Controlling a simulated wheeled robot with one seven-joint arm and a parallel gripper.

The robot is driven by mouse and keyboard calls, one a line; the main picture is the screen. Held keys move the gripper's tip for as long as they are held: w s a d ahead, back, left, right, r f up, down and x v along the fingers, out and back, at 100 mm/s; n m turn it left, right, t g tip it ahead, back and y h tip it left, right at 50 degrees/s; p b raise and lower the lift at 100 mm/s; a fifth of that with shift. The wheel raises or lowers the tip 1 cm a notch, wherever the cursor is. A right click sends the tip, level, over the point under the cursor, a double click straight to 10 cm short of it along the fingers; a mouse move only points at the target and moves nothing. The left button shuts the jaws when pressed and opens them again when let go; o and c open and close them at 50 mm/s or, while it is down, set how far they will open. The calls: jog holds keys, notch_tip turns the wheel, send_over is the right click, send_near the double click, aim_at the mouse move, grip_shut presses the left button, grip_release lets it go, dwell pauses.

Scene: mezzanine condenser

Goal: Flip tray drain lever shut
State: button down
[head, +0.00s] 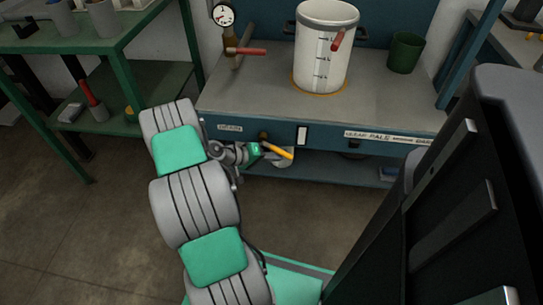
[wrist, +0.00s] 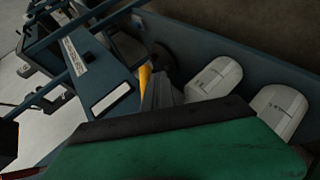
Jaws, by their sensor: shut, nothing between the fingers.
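The drain lever (head: 279,152) has a yellow handle and sits on the bench's front edge, right of a small label plate. It slants down to the right from a dark pivot. In the wrist view the yellow handle (wrist: 146,76) shows partly, behind grey fingers. My gripper (head: 257,148) is shut and empty, close beside the lever's left side. In the wrist view my gripper (wrist: 160,88) appears right against the handle; I cannot tell whether it touches. The drain outlet is not clearly seen.
A white bucket (head: 322,60) with a red handle stands on the bench top (head: 250,97). A gauge (head: 223,15), a red-handled valve (head: 246,51) and a green cup (head: 405,52) are nearby. A green shelf rack (head: 120,58) stands left. Open floor lies in front.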

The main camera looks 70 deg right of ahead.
jog(key=shift+s+d+r+p, duration=0.2)
jog(key=shift+s+r+p, duration=0.65)
jog(key=shift+r, duration=0.25)
jog(key=w+a+f+b, duration=0.1)
jog(key=w+a+f, duration=0.5)
jog(key=w+f, duration=0.1)
jog(key=shift+a+f, duration=0.35)
dwell(0.3)
